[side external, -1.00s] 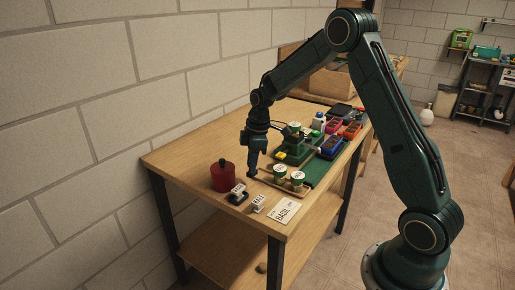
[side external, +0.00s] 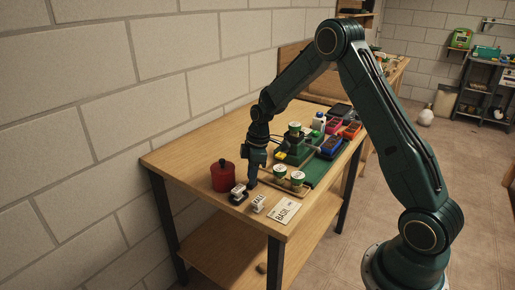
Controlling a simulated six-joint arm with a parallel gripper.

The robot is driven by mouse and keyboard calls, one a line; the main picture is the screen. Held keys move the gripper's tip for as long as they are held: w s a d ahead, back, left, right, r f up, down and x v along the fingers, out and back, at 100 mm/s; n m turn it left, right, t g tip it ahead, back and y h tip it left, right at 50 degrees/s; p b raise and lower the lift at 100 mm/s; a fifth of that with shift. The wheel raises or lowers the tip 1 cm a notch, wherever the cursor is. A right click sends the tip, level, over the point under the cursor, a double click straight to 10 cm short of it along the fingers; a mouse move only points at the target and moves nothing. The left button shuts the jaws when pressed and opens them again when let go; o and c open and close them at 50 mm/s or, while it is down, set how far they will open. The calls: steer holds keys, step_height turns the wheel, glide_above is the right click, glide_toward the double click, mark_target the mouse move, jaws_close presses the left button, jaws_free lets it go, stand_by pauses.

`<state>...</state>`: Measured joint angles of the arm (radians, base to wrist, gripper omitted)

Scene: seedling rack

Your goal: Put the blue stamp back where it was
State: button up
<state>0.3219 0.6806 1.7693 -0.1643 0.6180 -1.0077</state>
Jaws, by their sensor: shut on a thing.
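My gripper (side external: 252,180) points down over the near-left part of the wooden table, just behind the small white and black items. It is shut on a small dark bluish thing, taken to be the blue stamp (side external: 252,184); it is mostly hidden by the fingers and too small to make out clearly. I cannot tell whether its lower end touches the table. A white-topped item with a black base (side external: 238,194) is close to the gripper's front left. A small white block (side external: 258,203) stands in front of the gripper.
A red lidded pot (side external: 223,177) stands left of my gripper. A tray with green-and-white pots (side external: 280,173) is close on the right. A BASIL card (side external: 284,211) lies at the front edge. Coloured boxes (side external: 331,146) stand farther back. The table's back left is clear.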

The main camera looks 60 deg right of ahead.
steer(key=shift+f, duration=0.1)
steer(key=o, duration=0.8)
step_height(320, 180, up, 12)
steer(key=s+d, duration=0.1)
steer(key=shift+s, duration=0.15)
steer(key=shift+d, duration=0.15)
stand_by(0.5)
